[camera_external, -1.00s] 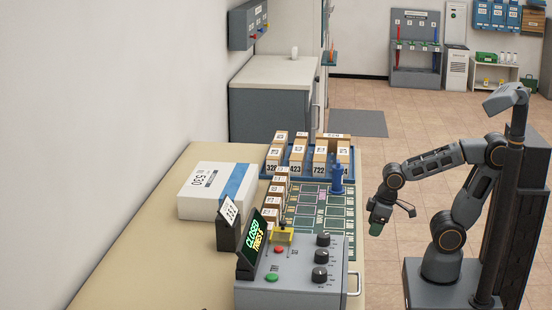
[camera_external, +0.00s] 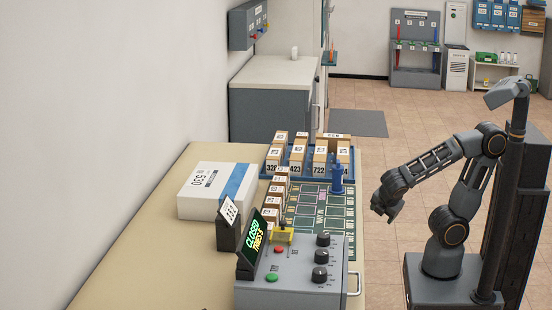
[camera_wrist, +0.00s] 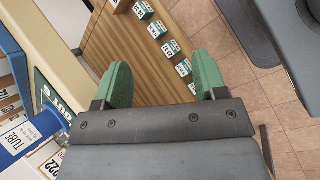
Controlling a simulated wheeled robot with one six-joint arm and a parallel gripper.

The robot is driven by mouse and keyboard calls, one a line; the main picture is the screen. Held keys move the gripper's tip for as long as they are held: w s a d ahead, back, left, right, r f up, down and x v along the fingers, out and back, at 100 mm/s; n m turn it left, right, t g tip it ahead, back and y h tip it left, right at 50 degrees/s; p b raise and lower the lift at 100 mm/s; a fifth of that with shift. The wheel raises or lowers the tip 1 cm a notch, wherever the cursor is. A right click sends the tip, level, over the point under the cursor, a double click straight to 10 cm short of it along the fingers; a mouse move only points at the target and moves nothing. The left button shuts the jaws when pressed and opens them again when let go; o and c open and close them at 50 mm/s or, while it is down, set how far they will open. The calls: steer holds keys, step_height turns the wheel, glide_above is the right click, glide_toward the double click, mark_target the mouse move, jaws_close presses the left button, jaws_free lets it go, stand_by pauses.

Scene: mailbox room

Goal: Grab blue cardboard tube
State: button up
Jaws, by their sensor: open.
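The blue cardboard tube (camera_external: 337,179) stands upright on the right part of the green board, in front of the blue tray. In the wrist view a blue piece with a white label reading TUBE (camera_wrist: 48,124) lies at the left edge, partly cut off, outside the jaws. My gripper (camera_external: 386,209) is right of the counter's edge, apart from the tube. In the wrist view my gripper (camera_wrist: 162,82) has its two green fingertips spread with nothing between them.
A blue tray (camera_external: 263,174) of numbered boxes stands behind the green board (camera_external: 305,205). A grey control box (camera_external: 295,272) with knobs is in front, and a white parcel (camera_external: 205,190) lies left. The wrist view shows small labelled boxes (camera_wrist: 158,29) beyond the fingertips. Open floor (camera_external: 385,260) lies between counter and base.

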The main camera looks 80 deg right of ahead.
step_height(320, 180, up, 6)
steer(key=w+d+n+t+h+p, duration=0.1)
steer(key=w+d+n+t+h, duration=0.1)
steer(key=n+h, duration=0.35)
steer(key=n+t+h+b, duration=0.1)
steer(key=n+t+b, duration=0.2)
steer(key=n+t, duration=0.55)
glide_toward(334, 174)
steer(key=s, duration=0.1)
steer(key=s+f, duration=0.2)
steer(key=shift+d+f+n+g, duration=0.15)
steer(key=shift+d+n+g, duration=0.15)
steer(key=shift+n, duration=0.1)
steer(key=shift+w+a+n, duration=0.1)
steer(key=shift+w+n, duration=0.05)
steer(key=shift+n, duration=0.15)
steer(key=shift+t, duration=0.45)
steer(key=x, duration=0.7)
steer(key=shift+w+r+b, duration=0.1)
steer(key=shift+r+b, duration=0.2)
steer(key=shift+r+b+x, duration=0.15)
steer(key=shift+b+x, duration=0.15)
steer(key=shift+x, duration=1.25)
steer(key=shift+r+b+x, duration=0.15)
steer(key=shift+b+x, duration=0.15)
steer(key=shift+x, duration=1.3)
steer(key=shift+w+a, duration=0.1)
steer(key=shift+a, duration=0.05)
steer(key=c, duration=1)
